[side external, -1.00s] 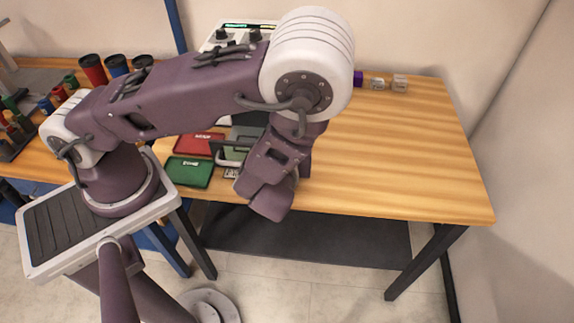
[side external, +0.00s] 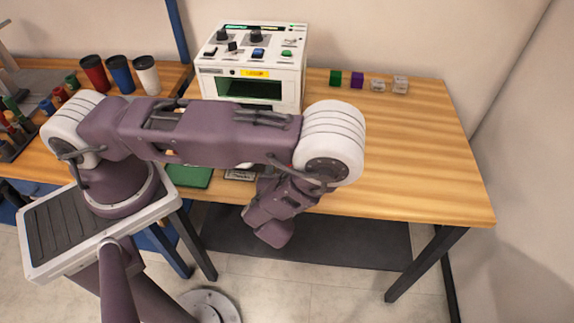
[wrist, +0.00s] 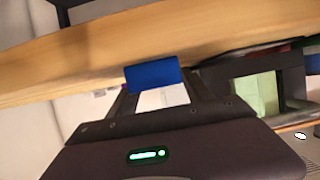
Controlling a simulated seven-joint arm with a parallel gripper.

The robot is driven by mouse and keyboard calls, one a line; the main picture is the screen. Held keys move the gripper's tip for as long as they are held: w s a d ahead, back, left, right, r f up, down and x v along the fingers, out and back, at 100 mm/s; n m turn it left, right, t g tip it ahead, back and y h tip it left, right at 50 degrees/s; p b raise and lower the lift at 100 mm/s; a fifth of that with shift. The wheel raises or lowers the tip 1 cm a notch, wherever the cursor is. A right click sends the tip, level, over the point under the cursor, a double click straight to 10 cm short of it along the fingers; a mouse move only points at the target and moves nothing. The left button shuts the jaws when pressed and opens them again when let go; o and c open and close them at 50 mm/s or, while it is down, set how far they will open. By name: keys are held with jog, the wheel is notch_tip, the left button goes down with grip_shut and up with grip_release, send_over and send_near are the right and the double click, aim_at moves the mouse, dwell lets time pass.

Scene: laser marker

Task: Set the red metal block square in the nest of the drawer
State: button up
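I cannot make out a red metal block in either current view. In the wrist view my gripper (wrist: 158,90) has its two dark fingers on either side of a blue block (wrist: 152,74), which appears gripped at the tips. In the side view my gripper's fingertips are hidden behind my wrist, low in front of the table's front edge. The white laser marker (side external: 289,82) stands at the back, with a dark opening and green inside. Its drawer and nest are hidden behind my forearm in the side view. A blurred green pane (wrist: 258,93) shows at right in the wrist view.
A green tray (side external: 190,179) lies near the front edge, partly covered by my arm. Green (side external: 335,78) and purple (side external: 356,80) blocks stand at the back with two pale blocks. Red, blue and white cups (side external: 147,75) stand at left. The table's right side (side external: 420,165) is clear.

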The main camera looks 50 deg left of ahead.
jog(key=shift+o, duration=0.4)
jog(key=v, duration=0.7)
jog(key=shift+s+a, duration=0.2)
jog(key=shift+s, duration=0.1)
jog(key=shift+r, duration=0.1)
notch_tip(320, 180, up, 5)
jog(key=shift+f, duration=0.2)
jog(key=shift+w+d+f, duration=0.25)
jog(key=shift+w+d, duration=0.25)
jog(key=shift+d, duration=0.1)
notch_tip(320, 180, down, 4)
jog(key=shift+a+f, duration=0.1)
jog(key=shift+a, duration=0.05)
jog(key=x, duration=0.7)
jog(key=shift+s+a, duration=0.2)
jog(key=shift+a, duration=0.05)
grip_shut()
